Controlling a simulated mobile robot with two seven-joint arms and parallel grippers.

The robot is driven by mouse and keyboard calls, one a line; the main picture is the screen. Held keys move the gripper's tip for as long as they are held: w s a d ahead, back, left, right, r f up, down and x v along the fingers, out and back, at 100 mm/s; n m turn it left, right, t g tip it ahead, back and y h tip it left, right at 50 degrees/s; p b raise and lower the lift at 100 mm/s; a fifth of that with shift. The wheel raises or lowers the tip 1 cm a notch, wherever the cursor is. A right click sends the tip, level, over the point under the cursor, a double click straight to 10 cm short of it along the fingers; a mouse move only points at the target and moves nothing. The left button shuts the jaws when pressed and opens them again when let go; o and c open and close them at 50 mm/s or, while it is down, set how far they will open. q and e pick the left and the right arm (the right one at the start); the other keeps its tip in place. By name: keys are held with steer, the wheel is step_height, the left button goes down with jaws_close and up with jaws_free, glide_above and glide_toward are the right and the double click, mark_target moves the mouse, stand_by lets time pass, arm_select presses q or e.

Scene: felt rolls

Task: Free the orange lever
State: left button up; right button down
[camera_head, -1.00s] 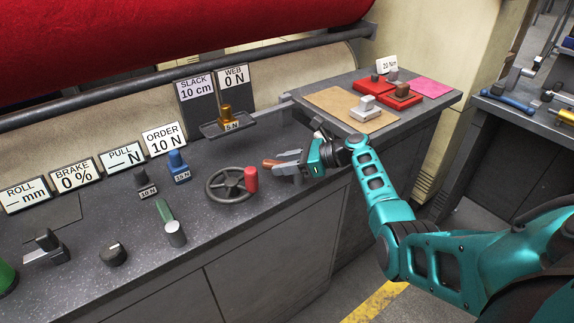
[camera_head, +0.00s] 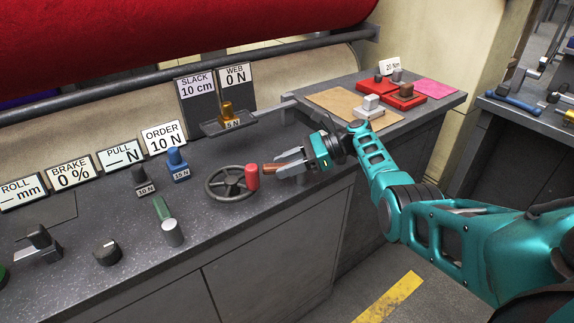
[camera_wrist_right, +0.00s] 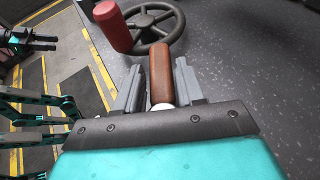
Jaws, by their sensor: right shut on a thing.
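The orange lever's brown-orange handle (camera_head: 270,168) sticks out of my right gripper (camera_head: 284,164) toward the handwheel in the head view. In the right wrist view the handle (camera_wrist_right: 161,75) lies lengthwise between the two grey fingers of the right gripper (camera_wrist_right: 157,84), which is shut on it. A pale round end shows at the handle's near end. The lever's mount is hidden. A black gripper-like part (camera_wrist_right: 40,42), probably my left gripper, shows small at the left edge of the wrist view; its opening is unclear. No left gripper shows in the head view.
A handwheel (camera_head: 227,190) with a red knob (camera_head: 252,176) is close beside the handle. A green-handled lever (camera_head: 162,210) and several weights stand further left on the grey console (camera_head: 130,245). A brown mat (camera_head: 345,103) and red trays (camera_head: 405,103) lie at the back right.

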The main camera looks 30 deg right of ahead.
steer(key=shift+a, duration=0.1)
steer(key=c, duration=0.9)
jaws_free()
steer(key=shift+d+r, duration=0.1)
steer(key=shift+d, duration=0.1)
steer(key=v, duration=1.2)
steer(key=shift+s+d+r, duration=0.1)
steer(key=shift+d+r, duration=0.05)
steer(key=shift+d, duration=0.05)
steer(key=shift+d, duration=0.1)
